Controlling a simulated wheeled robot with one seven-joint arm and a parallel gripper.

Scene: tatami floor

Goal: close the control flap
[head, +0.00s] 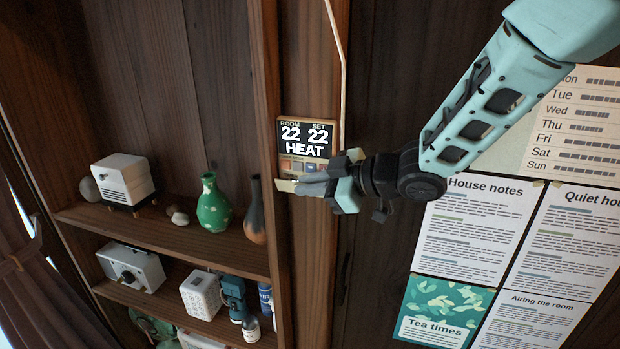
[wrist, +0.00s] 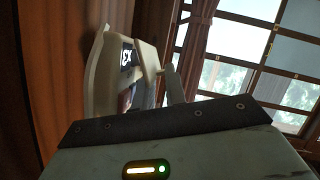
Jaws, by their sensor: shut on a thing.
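The wall control panel (head: 305,138) is on the wooden post in the head view. Its dark screen reads ROOM 22, SET 22 and HEAT, and a row of small buttons shows below the screen, partly covered by my gripper. The control flap (head: 285,186) shows as a pale edge at the panel's bottom, open and standing out from it. My gripper (head: 318,184) is shut on the flap, with its fingers in front of the panel's lower part. Most of the flap is hidden behind the fingers. The wrist view shows part of the panel's screen (wrist: 128,56) at a steep angle.
A thin pale cable runs up the post from the panel. Shelves to the left hold a green vase (head: 213,205), a dark vase (head: 255,212) and a white box-shaped device (head: 124,180). Paper notices (head: 472,232) hang on the wall at right, behind and below my arm.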

